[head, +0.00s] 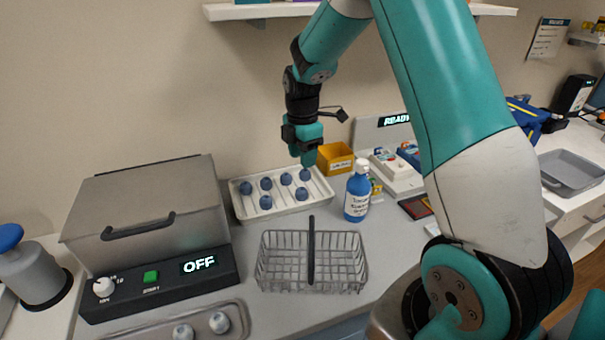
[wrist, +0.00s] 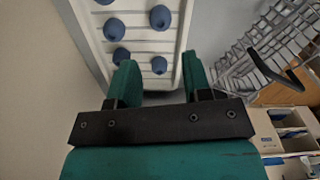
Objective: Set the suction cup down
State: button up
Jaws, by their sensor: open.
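Several dark blue, rounded suction cups sit in a white tray (head: 283,211) at the back of the counter. One suction cup (head: 305,174) is at the tray's back right, just below my gripper (head: 309,160). In the wrist view, my gripper (wrist: 158,62) has its two green fingers apart with nothing clamped between them. Beyond the fingertips, a blue cup (wrist: 159,65) shows on the tray (wrist: 107,40). I cannot tell whether any cup touches a finger.
A wire basket (head: 345,265) with a dark handle stands in front of the tray. A blue bottle (head: 357,192) and a yellow bin (head: 335,158) stand to its right. A grey lidded machine (head: 150,215) reading OFF is at left. A grey tray (head: 170,333) with grey knobs lies in front.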

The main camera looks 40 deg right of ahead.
jog(key=s+a+r+m+y, duration=0.1)
jog(key=s+a+r+m, duration=0.1)
jog(key=s+a+r, duration=0.4)
jog(key=s+a+r+m+y, duration=0.1)
jog(key=s+a+r+m, duration=0.15)
jog(key=a, duration=0.45)
jog(key=s+a+r+m+y, duration=0.1)
jog(key=s+a+r+m, duration=0.1)
jog(key=s+a, duration=0.3)
jog(key=s+a+r+m+y, duration=0.1)
jog(key=s+a+r+m, duration=0.2)
jog(key=s, duration=1.1)
jog(key=a, duration=0.3)
jog(key=shift+m, duration=0.25)
